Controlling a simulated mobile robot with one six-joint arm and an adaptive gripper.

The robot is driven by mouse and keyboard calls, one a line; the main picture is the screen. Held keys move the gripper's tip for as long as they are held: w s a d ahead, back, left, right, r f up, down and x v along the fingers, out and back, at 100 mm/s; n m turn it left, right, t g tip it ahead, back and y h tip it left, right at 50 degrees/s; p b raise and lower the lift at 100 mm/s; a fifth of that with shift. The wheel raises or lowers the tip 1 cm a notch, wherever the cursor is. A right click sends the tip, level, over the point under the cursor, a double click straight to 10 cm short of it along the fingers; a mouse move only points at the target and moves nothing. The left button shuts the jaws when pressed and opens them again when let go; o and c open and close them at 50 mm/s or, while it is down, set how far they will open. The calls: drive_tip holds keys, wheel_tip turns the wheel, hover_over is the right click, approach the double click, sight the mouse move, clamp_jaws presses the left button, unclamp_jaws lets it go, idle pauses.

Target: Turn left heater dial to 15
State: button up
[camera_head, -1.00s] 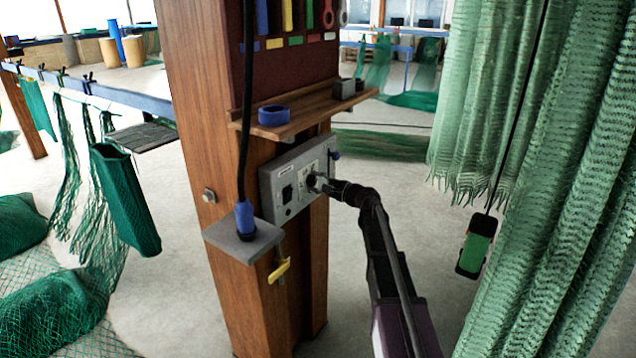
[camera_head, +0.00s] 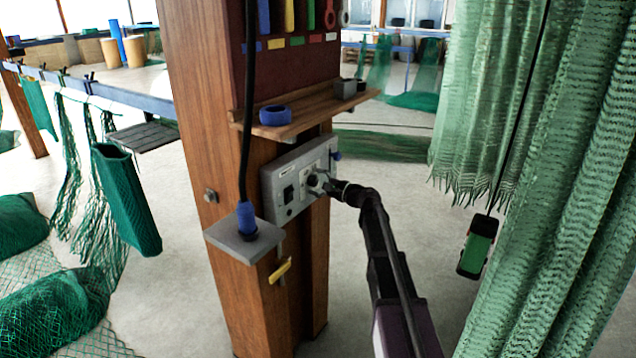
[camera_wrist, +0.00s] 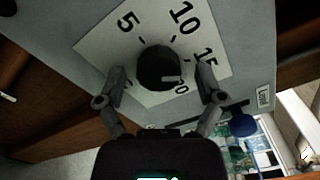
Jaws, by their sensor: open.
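The heater control is a grey box (camera_head: 280,207) on the wooden post. Its round black dial (camera_wrist: 158,68) sits on a white scale plate (camera_wrist: 95,50) in the wrist view, with 5, 10 and 15 legible. Another number below the dial is partly hidden. A short white mark shows on the dial's lower right part, below the direction of the 15. My gripper (camera_wrist: 163,72) is open, one finger on each side of the dial with visible gaps. In the head view my gripper (camera_head: 326,185) is at the box's right half and partly covers its front.
A wooden shelf (camera_head: 310,118) with a blue ring (camera_head: 274,115) is above the box. A grey bracket (camera_head: 243,242) with a blue-ended cable and a yellow handle (camera_head: 280,271) are below left. Green netting (camera_head: 560,180) and a hanging green-and-black device (camera_head: 477,246) are at right.

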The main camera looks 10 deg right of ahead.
drive_tip(key=shift+s+d, duration=0.1)
drive_tip(key=v, duration=1.1)
drive_tip(key=shift+s+d, duration=0.25)
drive_tip(key=shift+a, duration=0.1)
drive_tip(key=s+a+f+n+g+h+p, duration=0.35)
drive_tip(key=s+a+f+n+g, duration=0.45)
drive_tip(key=s+a, duration=0.3)
drive_tip(key=s+d+f+n+g+h+p, duration=0.1)
drive_tip(key=s+f+n+g+h, duration=0.1)
drive_tip(key=s, duration=0.6)
drive_tip(key=s+d+f+n+g+h+p, duration=0.1)
drive_tip(key=s+d+f+n+g+h, duration=0.1)
drive_tip(key=s+n+h, duration=0.3)
drive_tip(key=s+h, duration=0.2)
drive_tip(key=s, duration=0.2)
drive_tip(key=shift+f+g+p, duration=0.2)
drive_tip(key=shift+g+p, duration=0.15)
drive_tip(key=shift+g, duration=0.05)
idle(0.7)
